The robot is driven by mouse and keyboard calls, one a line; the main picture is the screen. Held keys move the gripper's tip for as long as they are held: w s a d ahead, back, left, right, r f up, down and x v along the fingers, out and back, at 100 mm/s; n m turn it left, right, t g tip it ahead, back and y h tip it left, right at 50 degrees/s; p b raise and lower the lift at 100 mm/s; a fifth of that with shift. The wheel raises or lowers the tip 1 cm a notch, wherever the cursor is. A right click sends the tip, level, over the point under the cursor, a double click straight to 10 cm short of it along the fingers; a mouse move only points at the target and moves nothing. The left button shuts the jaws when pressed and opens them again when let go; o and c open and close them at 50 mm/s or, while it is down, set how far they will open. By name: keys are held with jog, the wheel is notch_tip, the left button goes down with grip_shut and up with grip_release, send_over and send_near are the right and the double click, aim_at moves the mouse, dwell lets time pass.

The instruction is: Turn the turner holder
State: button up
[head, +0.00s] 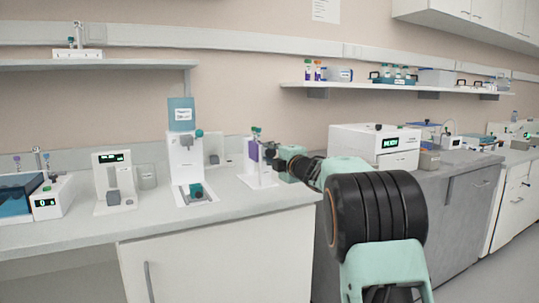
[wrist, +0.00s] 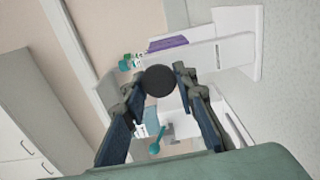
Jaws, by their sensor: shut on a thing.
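The turner holder appears to be the white stand (head: 261,176) with a purple block (head: 253,151) and teal-capped tubes at its top, near the counter's right end. In the wrist view the white stand (wrist: 238,45) and purple block (wrist: 167,43) lie sideways beyond the fingers. My gripper (head: 279,154) reaches this stand from the right. In the wrist view my gripper (wrist: 160,88) is shut on a dark round knob (wrist: 160,78), one finger on each side. How the knob joins the stand is hidden.
A white dispenser (head: 186,160) with a blue bottle stands left of the stand, and a small white display unit (head: 113,178) is farther left. The counter's front edge (head: 220,224) is clear.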

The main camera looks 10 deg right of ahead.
jog(key=o, duration=1.1)
jog(key=shift+s, duration=0.15)
jog(key=v, duration=1.1)
jog(key=shift+s+d, duration=0.15)
jog(key=shift+s, duration=0.2)
jog(key=shift+r, duration=0.1)
